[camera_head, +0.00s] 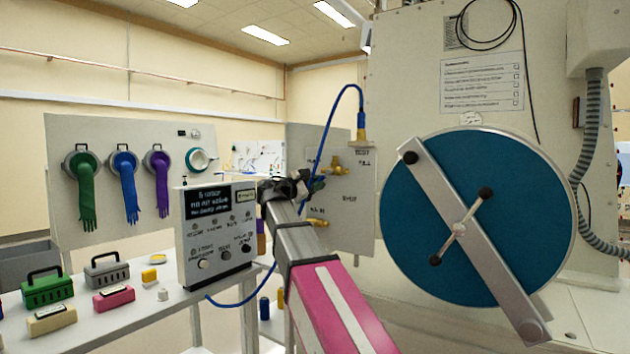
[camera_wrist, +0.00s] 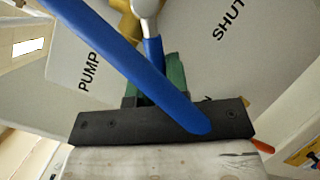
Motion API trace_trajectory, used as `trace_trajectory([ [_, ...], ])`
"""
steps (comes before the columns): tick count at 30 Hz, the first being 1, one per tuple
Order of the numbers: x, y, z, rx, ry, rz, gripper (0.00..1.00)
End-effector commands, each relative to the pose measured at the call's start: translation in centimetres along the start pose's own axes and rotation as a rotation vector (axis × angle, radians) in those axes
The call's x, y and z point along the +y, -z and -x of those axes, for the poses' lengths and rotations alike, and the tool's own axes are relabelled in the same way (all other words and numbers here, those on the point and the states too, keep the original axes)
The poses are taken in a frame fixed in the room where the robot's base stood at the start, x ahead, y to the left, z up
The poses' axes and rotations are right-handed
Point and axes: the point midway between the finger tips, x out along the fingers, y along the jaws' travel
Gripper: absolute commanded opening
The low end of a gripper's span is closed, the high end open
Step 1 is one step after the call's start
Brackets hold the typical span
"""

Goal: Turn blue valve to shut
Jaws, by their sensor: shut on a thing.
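The blue valve's lever (camera_wrist: 153,48) shows in the wrist view as a pale metal stem with a blue sleeve. The sleeve runs down between the green pads of my gripper (camera_wrist: 154,72), which is shut on it. Yellow brass (camera_wrist: 124,18) shows behind the stem. The panel (camera_wrist: 195,60) carries the word PUMP at left and SHUT at upper right. In the head view my gripper (camera_head: 306,187) is at the fittings panel, and my arm and wrist hide the lever there. The lever's exact angle to the labels cannot be told.
A blue hose (camera_head: 329,118) loops from a brass fitting to near my gripper; a blue bar (camera_wrist: 125,60), probably this hose, crosses close before the wrist camera. Another brass valve (camera_head: 318,222) sits below. A control box (camera_head: 218,238) stands left; a large blue round door (camera_head: 510,210) is right.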

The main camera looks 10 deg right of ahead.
Motion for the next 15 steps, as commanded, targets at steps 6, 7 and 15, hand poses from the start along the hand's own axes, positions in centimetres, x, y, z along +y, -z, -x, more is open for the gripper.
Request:
trace_trajectory([
  [6, -1.5, -0.1, -0.2, -0.039, -0.077, 0.186, 0.0],
  [7, -1.7, -0.1, -0.3, -0.045, -0.087, 0.212, 0.0],
  [15, -3.1, -0.6, -0.8, -0.094, -0.181, 0.439, 0.0],
])
